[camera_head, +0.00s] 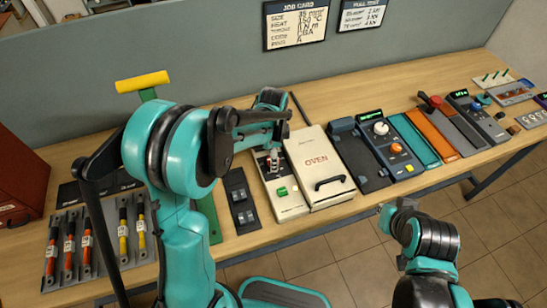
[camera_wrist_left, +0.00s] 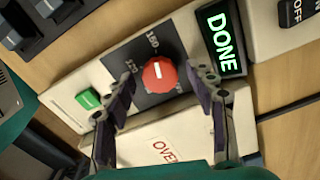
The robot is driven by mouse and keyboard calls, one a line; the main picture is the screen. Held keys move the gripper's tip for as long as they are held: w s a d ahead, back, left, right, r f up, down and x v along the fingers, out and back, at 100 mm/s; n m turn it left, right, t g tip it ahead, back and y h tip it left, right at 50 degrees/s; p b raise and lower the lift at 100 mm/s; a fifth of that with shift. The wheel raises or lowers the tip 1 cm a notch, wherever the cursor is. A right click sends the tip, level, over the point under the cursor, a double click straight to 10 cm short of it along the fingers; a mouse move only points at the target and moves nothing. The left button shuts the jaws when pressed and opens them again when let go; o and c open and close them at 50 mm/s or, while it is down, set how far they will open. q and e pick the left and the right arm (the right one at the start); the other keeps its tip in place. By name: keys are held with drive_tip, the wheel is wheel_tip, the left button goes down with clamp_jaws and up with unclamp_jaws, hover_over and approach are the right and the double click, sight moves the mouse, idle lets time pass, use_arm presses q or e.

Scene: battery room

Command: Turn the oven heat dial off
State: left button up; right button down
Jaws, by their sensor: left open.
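The red oven heat dial (camera_wrist_left: 159,74) sits on a dark scale plate in the left wrist view. In the head view, the left gripper (camera_head: 272,150) is over the panel beside the white oven lid (camera_head: 318,160), partly hiding the dial. A lit green DONE display (camera_wrist_left: 220,37) is beside the dial. My right gripper (camera_head: 395,208) is in front of the bench; its jaws are unclear.
A green button (camera_wrist_left: 88,99) is on the oven panel near the left finger. A black switch unit (camera_head: 240,198) stands left of the oven. Dark and orange devices (camera_head: 432,130) stand to the right. Orange and yellow tools (camera_head: 87,243) lie in a rack at left.

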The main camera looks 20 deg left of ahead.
use_arm(q)
drive_tip(key=c, duration=1.2)
drive_tip(key=shift+o, duration=0.2)
